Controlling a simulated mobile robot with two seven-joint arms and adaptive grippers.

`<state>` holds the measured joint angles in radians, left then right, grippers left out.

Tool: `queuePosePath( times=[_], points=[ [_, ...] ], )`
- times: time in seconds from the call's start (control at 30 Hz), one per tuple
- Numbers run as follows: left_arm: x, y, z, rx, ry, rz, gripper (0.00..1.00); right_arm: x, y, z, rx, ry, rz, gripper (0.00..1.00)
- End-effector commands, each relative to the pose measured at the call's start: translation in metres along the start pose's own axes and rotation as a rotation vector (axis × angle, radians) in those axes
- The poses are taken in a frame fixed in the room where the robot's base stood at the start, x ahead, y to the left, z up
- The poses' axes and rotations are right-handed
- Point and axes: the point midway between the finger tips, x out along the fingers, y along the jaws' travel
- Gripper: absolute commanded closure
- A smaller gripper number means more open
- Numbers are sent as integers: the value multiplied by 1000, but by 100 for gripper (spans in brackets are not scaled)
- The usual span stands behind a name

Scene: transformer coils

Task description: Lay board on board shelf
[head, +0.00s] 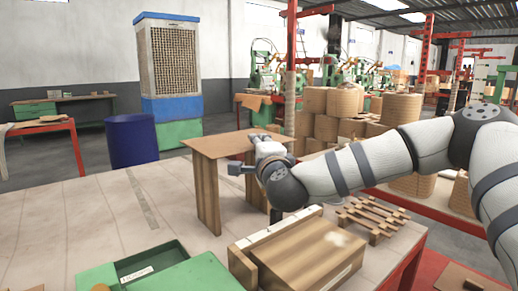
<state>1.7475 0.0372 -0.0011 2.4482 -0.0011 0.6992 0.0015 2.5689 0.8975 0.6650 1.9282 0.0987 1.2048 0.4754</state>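A flat brown board (222,145) lies level across the upright wooden supports of a stand (208,195) on the pale table; the stand looks like the board shelf. I cannot tell whether the board is loose or part of the stand. My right gripper (245,160) is at the board's right front edge, with one part by the top and a dark finger in front of and below the edge. Whether its fingers touch or pinch the board is unclear. My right wrist hides part of the stand's right side. My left gripper is out of view.
A wooden box (310,250) with a pale strip, a slatted wooden piece (370,217) and green trays (150,268) stand at the table's front. The table (90,215) is clear on the left. Wound coils (335,102) are stacked behind.

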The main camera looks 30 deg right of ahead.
Motion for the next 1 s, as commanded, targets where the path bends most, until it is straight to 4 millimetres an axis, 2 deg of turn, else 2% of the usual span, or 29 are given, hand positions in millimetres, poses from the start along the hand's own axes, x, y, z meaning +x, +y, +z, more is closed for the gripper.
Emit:
queuePosePath(
  times=[0.27,0.8,1.0],
  points=[
    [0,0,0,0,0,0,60,-8,0,0,0,-1,2,72],
    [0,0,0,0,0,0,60,-87,0,0,1,-2,1,72],
    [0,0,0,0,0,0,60,-111,0,0,0,-1,1,72]
  ],
)
